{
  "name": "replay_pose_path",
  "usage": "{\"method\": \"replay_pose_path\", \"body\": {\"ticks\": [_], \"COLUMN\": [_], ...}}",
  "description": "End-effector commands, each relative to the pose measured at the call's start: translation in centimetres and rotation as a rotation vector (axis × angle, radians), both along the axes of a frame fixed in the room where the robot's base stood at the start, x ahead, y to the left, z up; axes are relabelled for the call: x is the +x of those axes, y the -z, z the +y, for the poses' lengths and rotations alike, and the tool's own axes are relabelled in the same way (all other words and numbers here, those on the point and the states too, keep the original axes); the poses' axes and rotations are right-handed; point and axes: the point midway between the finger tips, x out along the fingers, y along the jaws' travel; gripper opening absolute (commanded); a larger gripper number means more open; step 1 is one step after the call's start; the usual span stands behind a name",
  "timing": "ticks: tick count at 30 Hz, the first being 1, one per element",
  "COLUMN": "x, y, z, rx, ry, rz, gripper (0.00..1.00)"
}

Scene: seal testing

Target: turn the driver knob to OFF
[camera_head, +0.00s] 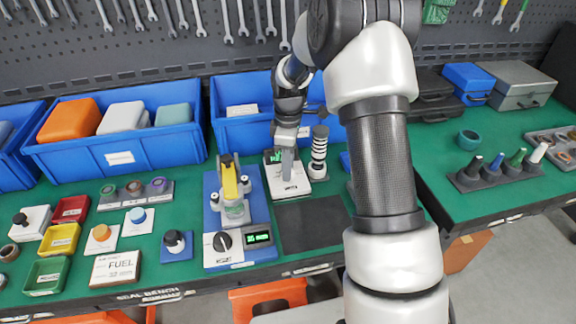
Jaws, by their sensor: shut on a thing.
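A black knob (222,241) with a pale pointer mark sits on a white panel at the front of the blue-based test stand (212,198). A small screen with green digits (258,237) is to the right of the knob. The stand has a yellow upright part (229,178). My gripper (287,165) points down over a white instrument (291,187) behind and right of the knob, well apart from it. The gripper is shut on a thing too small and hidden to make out. The knob's setting labels are too small to read.
A black-and-white ringed stack (318,152) stands close to the right of my gripper. A dark mat (310,222) lies in front of it. Another black knob-like piece (174,241) stands left of the stand. Blue bins (112,160) line the back.

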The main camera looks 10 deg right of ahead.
Motion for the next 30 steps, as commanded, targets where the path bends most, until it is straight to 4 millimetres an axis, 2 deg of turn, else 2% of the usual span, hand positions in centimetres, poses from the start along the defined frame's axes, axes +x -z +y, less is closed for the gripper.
{"method": "replay_pose_path", "body": {"ticks": [8,30], "x": [-0.02,-0.14], "y": [-0.09,-0.1], "z": [-0.01,-0.02], "rx": [0.0,0.0], "ry": [0.074,0.596], "rz": [0.0,0.0], "gripper": [0.06,0.06]}}
